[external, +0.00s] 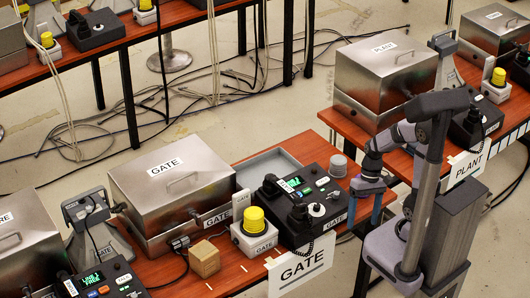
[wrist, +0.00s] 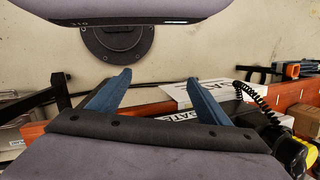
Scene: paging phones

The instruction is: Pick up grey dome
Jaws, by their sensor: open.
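The grey dome (external: 338,165) is a small, short round piece standing upright on the GATE table, near its right end, behind and right of the black phone console. My gripper (external: 366,212) is just to the right of the dome in the picture, by the table's end, with its blue fingers pointing down. The fingers are apart and nothing shows between them. The gripper is also open in the wrist view (wrist: 158,92), with the table edge beyond the fingers. I cannot make out the dome in the wrist view.
The phone console (external: 302,205) and yellow-topped beacon (external: 254,225) stand left of the dome. A grey tray (external: 268,166) lies behind them. The GATE sign (external: 301,268) hangs at the table's front edge. The PLANT table (external: 392,138) stands to the right, across a gap.

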